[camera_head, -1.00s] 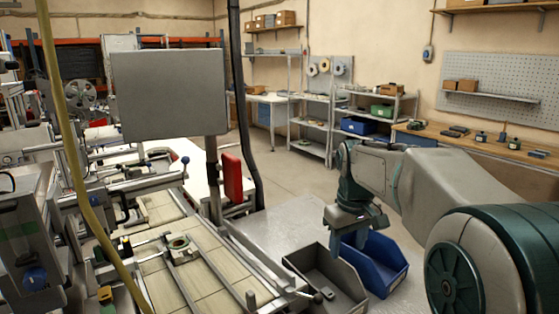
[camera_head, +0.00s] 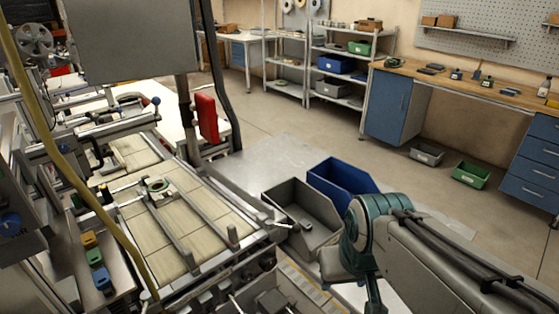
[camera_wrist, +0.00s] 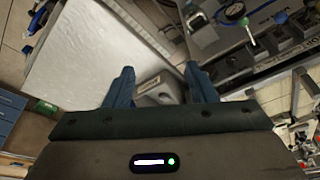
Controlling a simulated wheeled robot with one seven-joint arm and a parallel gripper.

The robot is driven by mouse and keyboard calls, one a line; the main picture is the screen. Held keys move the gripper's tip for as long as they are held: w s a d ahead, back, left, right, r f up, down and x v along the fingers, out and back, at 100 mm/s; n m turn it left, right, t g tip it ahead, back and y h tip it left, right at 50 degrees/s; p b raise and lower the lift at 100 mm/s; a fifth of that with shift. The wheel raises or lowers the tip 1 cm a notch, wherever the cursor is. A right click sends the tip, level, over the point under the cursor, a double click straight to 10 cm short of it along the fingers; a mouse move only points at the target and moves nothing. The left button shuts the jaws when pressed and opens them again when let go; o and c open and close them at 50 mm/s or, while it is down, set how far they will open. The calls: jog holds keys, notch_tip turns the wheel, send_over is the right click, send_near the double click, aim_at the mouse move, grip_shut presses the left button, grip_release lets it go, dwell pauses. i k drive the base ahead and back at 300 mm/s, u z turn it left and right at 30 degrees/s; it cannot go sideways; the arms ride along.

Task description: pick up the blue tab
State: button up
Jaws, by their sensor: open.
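My gripper (camera_head: 373,300) is low at the right of the head view, partly cut off and far from the blue tab. In the wrist view my gripper (camera_wrist: 161,75) has its two blue-green fingers apart. A grey object shows beyond them, and nothing is clearly held. I cannot make out the blue tab in the wrist view.
A grey bin (camera_head: 300,215) and a blue bin (camera_head: 340,180) stand between my arm and the machine's slatted bed (camera_head: 175,215). A yellow hose (camera_head: 85,215) hangs across the left, near the tabs. Open floor (camera_head: 300,125) lies behind the bins.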

aim_at(102, 281)
jog(key=k, duration=0.1)
jog(key=u, duration=1.7)
